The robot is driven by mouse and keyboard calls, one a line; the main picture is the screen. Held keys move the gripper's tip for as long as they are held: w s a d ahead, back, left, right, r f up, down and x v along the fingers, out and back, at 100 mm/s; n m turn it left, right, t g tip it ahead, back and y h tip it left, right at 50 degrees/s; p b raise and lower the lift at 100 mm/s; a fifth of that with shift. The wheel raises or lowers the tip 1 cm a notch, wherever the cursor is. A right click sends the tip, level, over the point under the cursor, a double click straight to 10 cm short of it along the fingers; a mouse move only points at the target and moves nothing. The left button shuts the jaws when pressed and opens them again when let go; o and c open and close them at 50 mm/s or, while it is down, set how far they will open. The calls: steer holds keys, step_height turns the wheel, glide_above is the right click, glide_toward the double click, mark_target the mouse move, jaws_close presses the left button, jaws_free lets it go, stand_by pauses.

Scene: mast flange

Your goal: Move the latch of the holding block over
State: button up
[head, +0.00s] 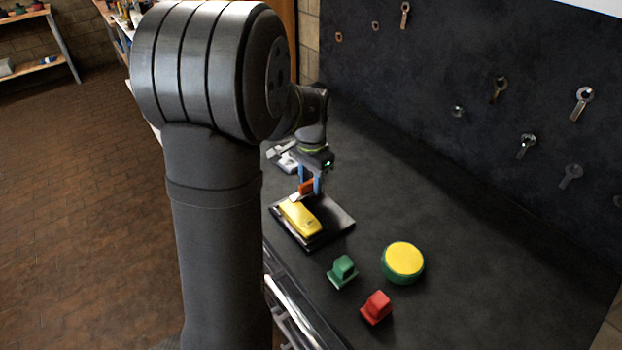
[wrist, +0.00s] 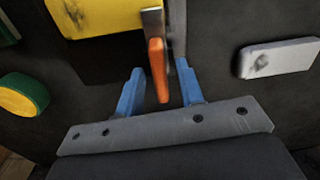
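The holding block (head: 299,217) appears as a yellow body on a dark square plate (head: 338,223); its yellow end shows at the top of the wrist view (wrist: 95,15). The orange latch handle (head: 306,186) stands at the block's far end, joined to a grey metal piece. In the wrist view the orange handle (wrist: 158,72) points toward my gripper. My gripper (head: 311,184) has two blue fingers, and they also show in the wrist view (wrist: 160,80). They are apart, one on each side of the handle, with gaps visible. Contact does not show.
A green block (head: 342,271), a red block (head: 376,307) and a yellow-topped green round button (head: 403,261) stand on the dark bench near the plate. A light grey piece (wrist: 280,58) lies to the right in the wrist view. The bench's right side is clear.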

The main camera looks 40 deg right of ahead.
mark_target(311, 180)
jaws_close()
steer(key=shift+m, duration=0.8)
jaws_free()
step_height(311, 180, up, 18)
steer(key=shift+f, duration=0.25)
steer(key=shift+f, duration=0.15)
stand_by(0.3)
